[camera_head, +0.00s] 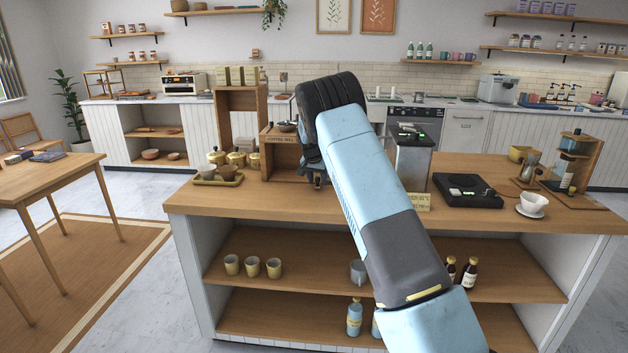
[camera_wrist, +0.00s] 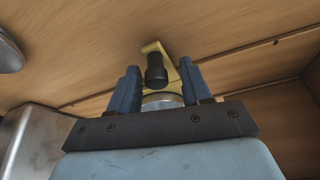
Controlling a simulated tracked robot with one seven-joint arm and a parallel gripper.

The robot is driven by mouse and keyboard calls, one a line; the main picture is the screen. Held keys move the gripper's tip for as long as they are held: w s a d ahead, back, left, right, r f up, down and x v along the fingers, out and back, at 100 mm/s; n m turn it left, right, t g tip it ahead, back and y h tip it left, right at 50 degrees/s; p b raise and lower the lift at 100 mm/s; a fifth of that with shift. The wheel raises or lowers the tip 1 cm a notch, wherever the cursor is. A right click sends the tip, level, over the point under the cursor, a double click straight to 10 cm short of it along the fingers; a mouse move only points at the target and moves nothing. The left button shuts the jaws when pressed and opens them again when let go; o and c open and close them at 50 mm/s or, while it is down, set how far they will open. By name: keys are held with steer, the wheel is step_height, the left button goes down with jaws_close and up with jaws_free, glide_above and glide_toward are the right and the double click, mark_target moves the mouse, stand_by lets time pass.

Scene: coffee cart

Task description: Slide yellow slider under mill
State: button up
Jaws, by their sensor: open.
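The coffee mill (camera_head: 284,140) is a wooden box with dark lettering on the counter, partly hidden by my arm. In the wrist view, a yellow slider (camera_wrist: 150,47) with a black knob (camera_wrist: 156,68) shows against a wooden surface. My gripper (camera_wrist: 158,75) is open, with one blue finger on each side of the knob. I cannot tell whether either finger touches it. A round silvery part (camera_wrist: 162,99) shows below the knob, between the fingers. In the head view my gripper (camera_head: 317,181) is small and mostly hidden at the mill's right side.
A tray (camera_head: 204,181) with cups and yellow-lidded jars stands left of the mill. A tall wooden stand (camera_head: 241,95) rises behind. A metal machine (camera_head: 412,160) and a black scale (camera_head: 466,202) stand to the right. The counter's front strip (camera_head: 270,203) is clear.

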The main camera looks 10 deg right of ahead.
steer(key=shift+c, duration=0.4)
jaws_close()
